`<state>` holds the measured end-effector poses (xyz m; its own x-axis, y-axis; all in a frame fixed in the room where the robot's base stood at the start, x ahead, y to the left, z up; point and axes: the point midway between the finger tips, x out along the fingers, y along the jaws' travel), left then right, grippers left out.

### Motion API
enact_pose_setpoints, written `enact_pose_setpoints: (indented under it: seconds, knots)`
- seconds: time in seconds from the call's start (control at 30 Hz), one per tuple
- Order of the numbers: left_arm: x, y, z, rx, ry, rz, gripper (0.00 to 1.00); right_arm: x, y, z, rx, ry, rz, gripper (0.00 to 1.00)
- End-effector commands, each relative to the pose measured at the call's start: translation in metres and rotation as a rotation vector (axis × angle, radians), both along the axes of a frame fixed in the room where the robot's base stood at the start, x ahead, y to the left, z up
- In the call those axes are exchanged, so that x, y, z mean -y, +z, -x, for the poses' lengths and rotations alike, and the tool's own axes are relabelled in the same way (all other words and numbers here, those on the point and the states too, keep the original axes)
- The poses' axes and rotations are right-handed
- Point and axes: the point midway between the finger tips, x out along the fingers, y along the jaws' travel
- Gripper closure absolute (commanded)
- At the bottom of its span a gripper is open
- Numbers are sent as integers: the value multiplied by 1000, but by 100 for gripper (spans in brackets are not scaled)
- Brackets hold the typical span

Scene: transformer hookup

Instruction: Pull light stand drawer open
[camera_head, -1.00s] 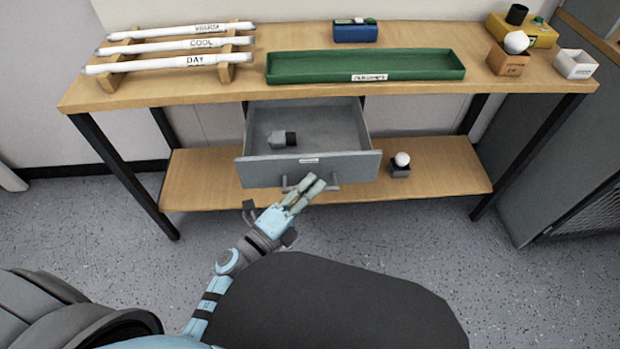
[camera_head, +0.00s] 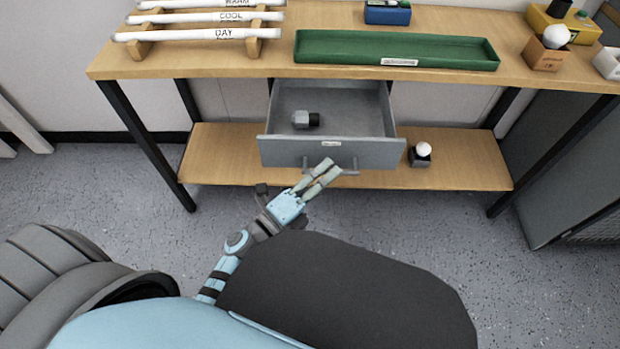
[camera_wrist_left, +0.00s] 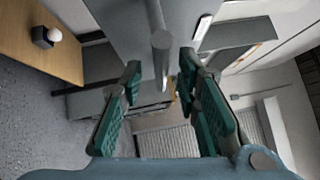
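The light stand drawer (camera_head: 290,152) is a grey drawer under the wooden tabletop. It stands well open, with a grey and black piece (camera_head: 305,119) inside. Its bar handle (camera_head: 350,170) is on the front, partly hidden by my left gripper. My left gripper (camera_head: 327,172) is at the handle, its two fingers apart. In the left wrist view, my left gripper (camera_wrist_left: 160,88) is open, and the grey handle bar (camera_wrist_left: 162,55) shows in the gap between the fingers. I cannot tell whether the fingers touch it. My right gripper is not in view.
The wooden stand (camera_head: 270,57) carries a rack of white tubes (camera_head: 200,34), a green tray (camera_head: 320,47), a blue box (camera_head: 388,14) and small boxes at right. A white bulb in a dark holder (camera_head: 421,156) sits on the lower shelf. Open floor lies in front.

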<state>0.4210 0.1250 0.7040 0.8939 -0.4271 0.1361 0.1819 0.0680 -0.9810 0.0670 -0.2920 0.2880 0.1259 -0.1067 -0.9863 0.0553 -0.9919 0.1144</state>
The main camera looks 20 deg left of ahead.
Motion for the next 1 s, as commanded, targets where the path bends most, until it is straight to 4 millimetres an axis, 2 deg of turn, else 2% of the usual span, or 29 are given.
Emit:
enact_pose_setpoints:
  seconds: [0.2, 0.3, 0.4, 0.53, 1.0]
  knots:
    - [-25, -10, 54, -6, -1, -3, 70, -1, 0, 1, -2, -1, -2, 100]
    - [-35, -13, 75, -5, -1, -2, 70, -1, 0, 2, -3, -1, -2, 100]
    - [-42, -14, 88, -2, -2, -1, 70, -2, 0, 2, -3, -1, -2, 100]
    - [-44, -14, 93, 0, 0, -1, 70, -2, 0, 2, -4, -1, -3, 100]
    - [-44, -14, 92, -9, -1, 16, 70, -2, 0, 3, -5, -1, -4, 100]
